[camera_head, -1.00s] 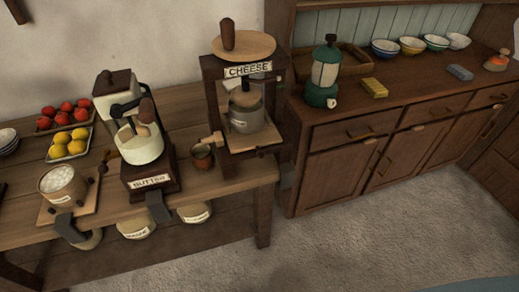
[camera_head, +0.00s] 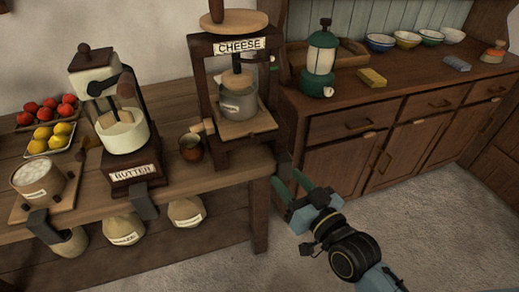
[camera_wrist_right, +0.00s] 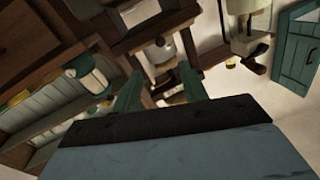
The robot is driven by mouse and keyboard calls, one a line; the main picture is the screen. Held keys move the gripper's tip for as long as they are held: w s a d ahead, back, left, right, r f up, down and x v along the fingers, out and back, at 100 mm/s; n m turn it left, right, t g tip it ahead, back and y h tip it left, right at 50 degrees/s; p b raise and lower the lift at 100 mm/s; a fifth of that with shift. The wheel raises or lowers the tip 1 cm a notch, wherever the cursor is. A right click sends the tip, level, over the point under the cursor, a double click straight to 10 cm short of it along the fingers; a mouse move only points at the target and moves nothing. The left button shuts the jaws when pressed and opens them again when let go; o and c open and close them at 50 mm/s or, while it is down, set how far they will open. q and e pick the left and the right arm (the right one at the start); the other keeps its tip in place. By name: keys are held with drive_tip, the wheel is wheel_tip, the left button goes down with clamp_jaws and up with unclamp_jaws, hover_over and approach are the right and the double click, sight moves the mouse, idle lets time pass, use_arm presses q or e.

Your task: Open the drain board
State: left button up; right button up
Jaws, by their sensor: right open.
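The wooden cheese press (camera_head: 240,45) stands at the right end of the work table, under a "CHEESE" label. A pale board (camera_head: 252,127), which looks like the drain board, lies flat in its base under a grey pot (camera_head: 238,103). A small wooden peg (camera_head: 197,128) sticks out at its left, above a brown cup (camera_head: 191,147). My right gripper (camera_head: 289,186) is open and empty, in front of and below the press, apart from it. In the right wrist view its green fingers (camera_wrist_right: 158,88) point toward the press, with nothing between them. My left gripper is not in view.
The butter churn (camera_head: 122,130) stands left of the press, with fruit trays (camera_head: 50,138) behind it. A sideboard (camera_head: 400,120) with a green lantern (camera_head: 320,60) and bowls stands at the right. The floor (camera_head: 440,215) before it is clear.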

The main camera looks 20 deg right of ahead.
sight(257, 143)
drive_tip(key=b+x, duration=0.1)
drive_tip(key=x, duration=1.1)
drive_tip(key=shift+w+b, duration=0.1)
drive_tip(key=shift+b, duration=0.2)
drive_tip(key=shift+w+a, duration=0.2)
drive_tip(key=shift+w, duration=0.3)
drive_tip(key=c, duration=0.9)
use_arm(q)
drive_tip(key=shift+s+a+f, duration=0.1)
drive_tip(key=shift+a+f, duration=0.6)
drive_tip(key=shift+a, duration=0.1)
use_arm(e)
clamp_jaws()
drive_tip(key=shift+s, duration=0.1)
